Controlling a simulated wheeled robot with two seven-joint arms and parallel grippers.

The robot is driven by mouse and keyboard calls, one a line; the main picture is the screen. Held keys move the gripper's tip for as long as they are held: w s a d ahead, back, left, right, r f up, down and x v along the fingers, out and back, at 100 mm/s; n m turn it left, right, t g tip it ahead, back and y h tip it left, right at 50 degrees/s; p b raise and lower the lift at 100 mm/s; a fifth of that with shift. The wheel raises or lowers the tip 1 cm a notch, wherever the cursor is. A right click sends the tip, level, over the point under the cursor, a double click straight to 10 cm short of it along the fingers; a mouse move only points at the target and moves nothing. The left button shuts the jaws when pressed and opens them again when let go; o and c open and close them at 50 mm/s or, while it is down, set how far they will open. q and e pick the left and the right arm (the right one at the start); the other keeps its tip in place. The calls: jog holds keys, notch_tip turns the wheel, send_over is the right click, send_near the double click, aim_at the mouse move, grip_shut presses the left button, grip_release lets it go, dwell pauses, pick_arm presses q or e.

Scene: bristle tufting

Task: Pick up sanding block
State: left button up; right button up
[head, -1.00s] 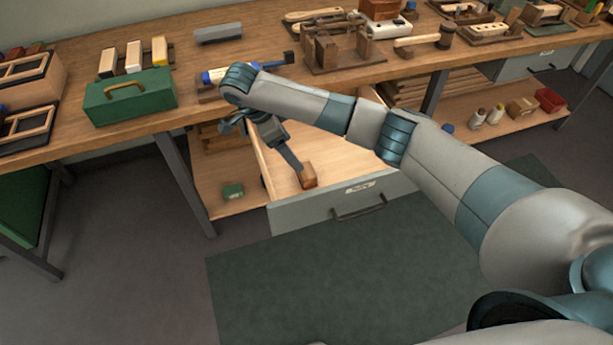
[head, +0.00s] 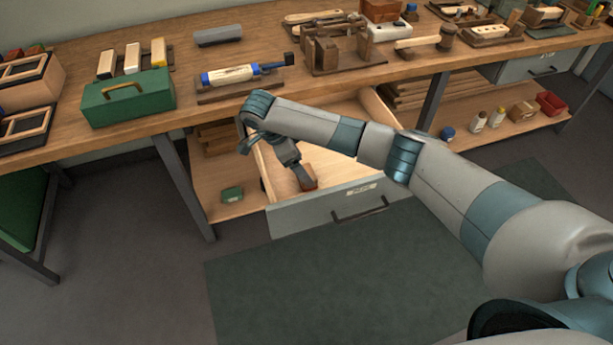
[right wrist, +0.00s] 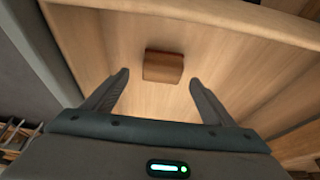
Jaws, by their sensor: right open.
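The sanding block looks to be the small brown block (right wrist: 163,66) lying on the floor of the open drawer. In the right wrist view it sits just beyond my fingertips, roughly centred between them and apart from both. In the head view the block (head: 309,178) is partly hidden by my right gripper (head: 303,184), which reaches down into the drawer (head: 332,213). My right gripper (right wrist: 158,80) is open and empty. My left gripper is not in view.
The drawer walls (right wrist: 215,12) surround the gripper, and the rest of the drawer floor looks bare. The workbench top (head: 200,58) above carries a green toolbox (head: 128,100), a blue-and-white tube (head: 230,75) and wooden tools. A small green box (head: 232,194) lies on the lower shelf.

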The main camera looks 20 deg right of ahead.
jog(key=shift+x, duration=2.55)
jog(key=shift+w, duration=0.15)
jog(key=c, duration=1.2)
jog(key=shift+o, duration=0.2)
notch_tip(320, 180, up, 10)
